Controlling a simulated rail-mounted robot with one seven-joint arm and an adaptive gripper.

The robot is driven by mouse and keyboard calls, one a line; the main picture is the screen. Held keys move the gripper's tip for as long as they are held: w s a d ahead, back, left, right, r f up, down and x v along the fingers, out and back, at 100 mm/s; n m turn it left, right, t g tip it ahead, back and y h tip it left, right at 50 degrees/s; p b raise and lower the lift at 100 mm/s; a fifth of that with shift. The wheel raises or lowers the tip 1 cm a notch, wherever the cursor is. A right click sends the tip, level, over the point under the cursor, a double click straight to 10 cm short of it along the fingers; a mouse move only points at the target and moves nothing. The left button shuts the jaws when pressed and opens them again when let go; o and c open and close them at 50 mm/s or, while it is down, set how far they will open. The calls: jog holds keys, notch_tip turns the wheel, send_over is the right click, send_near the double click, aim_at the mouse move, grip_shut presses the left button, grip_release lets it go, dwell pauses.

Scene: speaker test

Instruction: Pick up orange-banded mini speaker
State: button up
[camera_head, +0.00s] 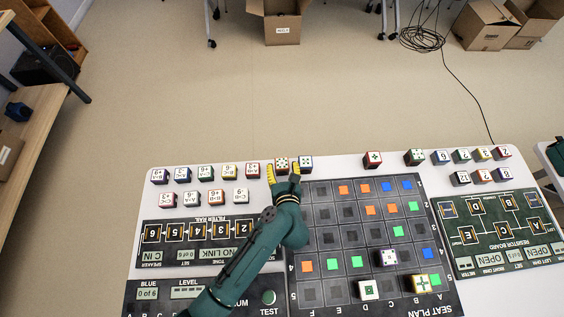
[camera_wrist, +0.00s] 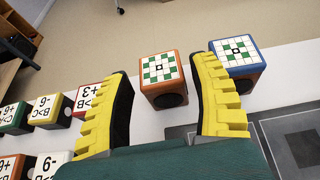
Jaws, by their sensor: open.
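An orange-sided cube (camera_wrist: 163,80) with a green-and-white checked top and a dark round patch on its front stands upright in the wrist view. I take it for the orange-banded mini speaker. In the head view it stands at the far edge of the white table (camera_head: 330,167), just beyond my gripper (camera_head: 283,172). My gripper's yellow fingers are open, one to each side of the cube in the wrist view. The cube appears slightly beyond the fingertips; whether either finger touches it cannot be told. A similar blue-sided cube (camera_wrist: 238,58) stands close on the right, partly hidden by the right finger.
Labelled cubes stand in rows at the left, including a red one (camera_wrist: 88,99) near the left finger. More cubes, including a red one (camera_head: 373,160), stand along the far edge to the right. A dark seat-plan board (camera_head: 325,237) lies nearer, right of my arm.

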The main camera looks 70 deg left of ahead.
jog(key=x, duration=0.2)
jog(key=shift+w+a+f, duration=0.15)
jog(key=shift+a, duration=0.2)
jog(key=shift+d, duration=0.1)
jog(key=shift+c, duration=0.3)
jog(key=c, duration=0.9)
jog(key=shift+c, duration=0.2)
